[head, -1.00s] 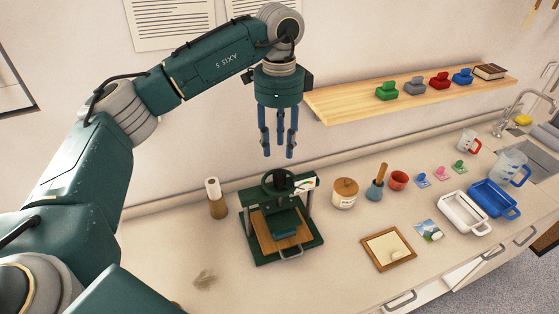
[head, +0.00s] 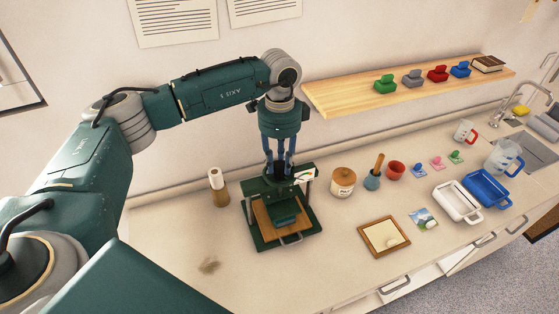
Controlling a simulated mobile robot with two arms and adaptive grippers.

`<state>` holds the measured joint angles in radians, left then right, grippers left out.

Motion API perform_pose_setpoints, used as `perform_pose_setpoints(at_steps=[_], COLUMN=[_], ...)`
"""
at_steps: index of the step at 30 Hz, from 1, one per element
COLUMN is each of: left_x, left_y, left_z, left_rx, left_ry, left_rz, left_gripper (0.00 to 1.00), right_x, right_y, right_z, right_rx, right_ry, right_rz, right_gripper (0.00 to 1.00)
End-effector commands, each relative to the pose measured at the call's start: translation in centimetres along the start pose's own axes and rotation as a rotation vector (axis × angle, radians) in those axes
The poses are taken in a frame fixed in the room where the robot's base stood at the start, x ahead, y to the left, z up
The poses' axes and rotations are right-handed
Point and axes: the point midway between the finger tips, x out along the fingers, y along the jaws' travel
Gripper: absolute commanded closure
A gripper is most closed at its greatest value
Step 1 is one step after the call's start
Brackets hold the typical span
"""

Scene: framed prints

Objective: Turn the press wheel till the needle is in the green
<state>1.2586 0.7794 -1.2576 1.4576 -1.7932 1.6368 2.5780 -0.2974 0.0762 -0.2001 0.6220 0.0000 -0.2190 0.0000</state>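The dark green press (head: 310,226) stands on the counter with a wooden board (head: 265,222) in its frame. Its wheel is on top, mostly hidden behind my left gripper's fingers. The white gauge (head: 304,177) sits at the press's upper right; it is too small here to read the needle against the green. My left gripper (head: 279,174) points straight down over the press, its blue fingers apart and their tips down at the wheel. I cannot tell whether they grip it. My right gripper is not in view.
A paper roll on a holder (head: 218,187) stands left of the press. A lidded jar (head: 343,183), a mortar with pestle (head: 374,174) and a red pot (head: 396,171) stand to its right. A framed panel (head: 384,254) lies in front. A wooden shelf (head: 340,99) juts from the wall.

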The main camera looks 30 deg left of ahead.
Motion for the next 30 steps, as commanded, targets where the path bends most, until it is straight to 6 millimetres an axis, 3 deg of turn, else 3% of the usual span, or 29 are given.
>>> perform_pose_setpoints(at_steps=[14,30], left_x=[0.2,0.3], left_y=[-0.1,-0.2], left_z=[0.1,0.0], left_rx=[0.066,0.515], left_ry=[-0.002,-0.004], left_rz=[-0.003,-0.005], left_gripper=[0.99,0.99], right_x=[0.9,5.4], right_y=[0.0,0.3], right_z=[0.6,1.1], right_rx=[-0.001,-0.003], right_ry=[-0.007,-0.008], right_rz=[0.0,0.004], right_gripper=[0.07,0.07])
